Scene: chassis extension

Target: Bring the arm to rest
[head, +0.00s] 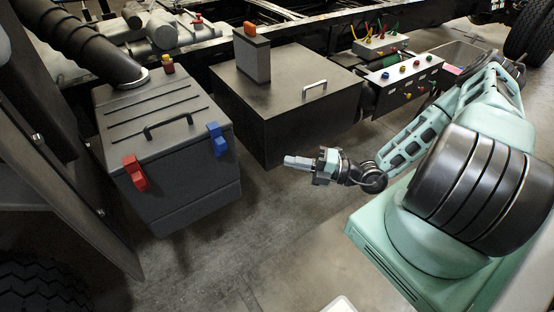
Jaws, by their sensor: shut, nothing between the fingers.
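My gripper (297,162) is at the end of my green arm, near the middle of the head view. It points left over open floor, in front of the black box (300,125). Its fingers are together with nothing between them. The arm is partly bent and reaches out from the right side of the picture. My gripper appears apart from the boxes, though the exact gap to the black box is hard to judge.
A dark grey case (180,190) with red and blue latches stands at left. A control panel (405,80) with coloured buttons sits behind my arm. A truck wheel (530,35) is at top right. Concrete floor (260,235) below my gripper is clear.

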